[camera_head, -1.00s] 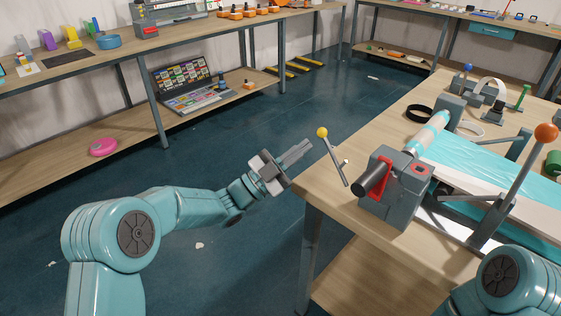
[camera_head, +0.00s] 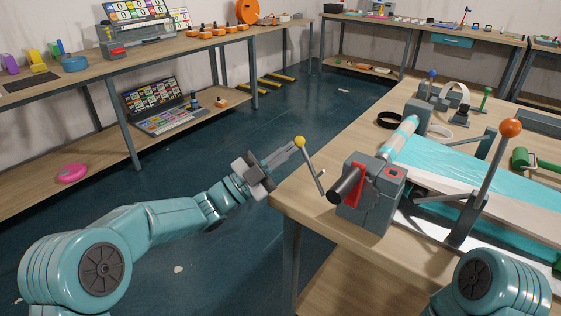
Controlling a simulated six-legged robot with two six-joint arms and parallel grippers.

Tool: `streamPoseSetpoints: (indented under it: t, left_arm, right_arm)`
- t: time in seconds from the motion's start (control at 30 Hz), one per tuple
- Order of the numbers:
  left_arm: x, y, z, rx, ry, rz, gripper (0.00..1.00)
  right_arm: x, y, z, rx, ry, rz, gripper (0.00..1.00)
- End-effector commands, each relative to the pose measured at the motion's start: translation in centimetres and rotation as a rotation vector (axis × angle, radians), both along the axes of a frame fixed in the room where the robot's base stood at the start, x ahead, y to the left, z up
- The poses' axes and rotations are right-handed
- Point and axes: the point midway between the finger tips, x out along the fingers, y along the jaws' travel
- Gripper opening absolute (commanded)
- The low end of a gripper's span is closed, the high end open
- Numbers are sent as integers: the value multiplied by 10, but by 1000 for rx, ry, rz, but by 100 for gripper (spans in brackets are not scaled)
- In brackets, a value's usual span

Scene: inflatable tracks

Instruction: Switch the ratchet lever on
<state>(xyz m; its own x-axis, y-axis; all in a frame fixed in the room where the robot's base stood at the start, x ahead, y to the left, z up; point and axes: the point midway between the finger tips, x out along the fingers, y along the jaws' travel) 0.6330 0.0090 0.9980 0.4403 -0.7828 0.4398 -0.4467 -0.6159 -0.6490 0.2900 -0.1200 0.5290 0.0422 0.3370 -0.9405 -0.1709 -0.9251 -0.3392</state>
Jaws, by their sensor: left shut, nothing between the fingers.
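A thin lever with a yellow ball knob (camera_head: 300,143) stands at the near left corner of the workbench, its grey rod (camera_head: 313,174) leaning up and left. A taller lever with an orange ball knob (camera_head: 511,127) rises further right. Neither is labelled as the ratchet lever. My left gripper (camera_head: 288,152) is shut and empty, its fingertips at the yellow knob; whether they touch it I cannot tell. A grey housing (camera_head: 364,217) with a black handle and red parts sits right of the yellow-knobbed lever. My right gripper is out of view; only part of that arm shows at lower right.
The workbench (camera_head: 298,204) carries a teal sheet (camera_head: 455,165), a black ring (camera_head: 390,120) and a green roller (camera_head: 535,160). A long shelf bench (camera_head: 185,48) runs along the left wall. Open floor (camera_head: 230,150) lies between the benches.

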Motion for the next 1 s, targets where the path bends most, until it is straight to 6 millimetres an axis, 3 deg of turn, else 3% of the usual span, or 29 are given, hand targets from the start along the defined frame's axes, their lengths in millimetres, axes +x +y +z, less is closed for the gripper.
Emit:
streamPoseSetpoints:
  t: [0.03,0.2,0.57,1.0]
  left_arm:
    - [-3,-3,-1,28,-27,0,0]
    - [-11,-15,11,141,-108,1,0]
    - [-29,-40,27,351,-257,-1,0]
    - [-29,-39,22,346,-250,0,0]
  right_arm:
    - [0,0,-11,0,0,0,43]
    - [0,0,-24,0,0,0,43]
    - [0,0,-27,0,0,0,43]
    - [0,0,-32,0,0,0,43]
